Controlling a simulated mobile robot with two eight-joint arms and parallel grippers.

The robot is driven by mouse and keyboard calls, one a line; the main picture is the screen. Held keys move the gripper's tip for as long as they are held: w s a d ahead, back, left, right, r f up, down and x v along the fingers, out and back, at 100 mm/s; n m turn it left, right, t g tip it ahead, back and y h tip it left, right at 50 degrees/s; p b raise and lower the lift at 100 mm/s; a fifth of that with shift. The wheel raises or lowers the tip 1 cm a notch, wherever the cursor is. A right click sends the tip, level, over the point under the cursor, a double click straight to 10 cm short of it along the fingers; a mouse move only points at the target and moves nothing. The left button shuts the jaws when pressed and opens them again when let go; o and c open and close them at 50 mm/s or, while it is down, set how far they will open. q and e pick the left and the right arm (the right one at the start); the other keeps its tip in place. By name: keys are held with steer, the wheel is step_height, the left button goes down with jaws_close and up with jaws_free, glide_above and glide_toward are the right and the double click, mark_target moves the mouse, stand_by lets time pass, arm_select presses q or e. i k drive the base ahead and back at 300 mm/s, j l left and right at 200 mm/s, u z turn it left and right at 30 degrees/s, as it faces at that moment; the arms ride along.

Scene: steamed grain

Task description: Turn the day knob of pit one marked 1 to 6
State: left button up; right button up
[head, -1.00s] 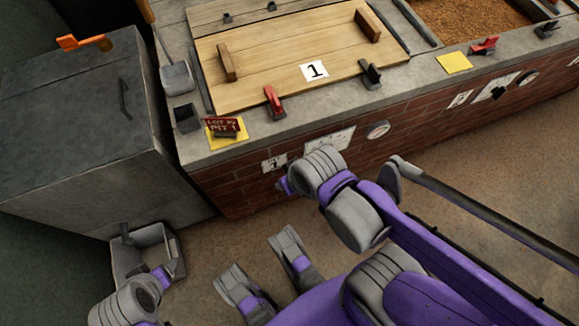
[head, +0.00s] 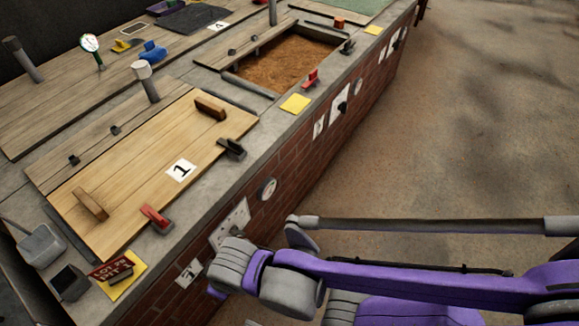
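Pit one is the near pit, covered by a wooden lid (head: 150,170) with a white card marked 1 (head: 181,170). On the brick front below it is a white dial plate (head: 236,218). Its lower part is hidden behind my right wrist, and I cannot make out the knob or its pointer. A small plate marked 1 (head: 188,273) is to the left of the wrist. My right gripper (head: 215,292) is close to the brick front, mostly hidden behind its own wrist. Its fingers and any contact do not show. My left gripper is out of view.
A round gauge (head: 267,188) is on the brick wall right of the plate. Pit two (head: 285,65) is open with grain, and its dial plate (head: 341,103) has a black knob. A red tag (head: 111,270) stands at the near ledge corner. The floor (head: 450,150) at right is clear.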

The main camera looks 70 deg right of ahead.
mark_target(234, 230)
steer(key=k+l+z, duration=0.35)
steer(key=l, duration=0.25)
steer(key=k+l+z, duration=0.15)
steer(key=k+l, duration=0.15)
steer(key=k+l+z, duration=0.15)
steer(key=l, duration=0.3)
steer(key=k+l+z, duration=0.2)
steer(key=l, duration=0.2)
steer(key=k+l+z, duration=0.15)
steer(key=l, duration=0.25)
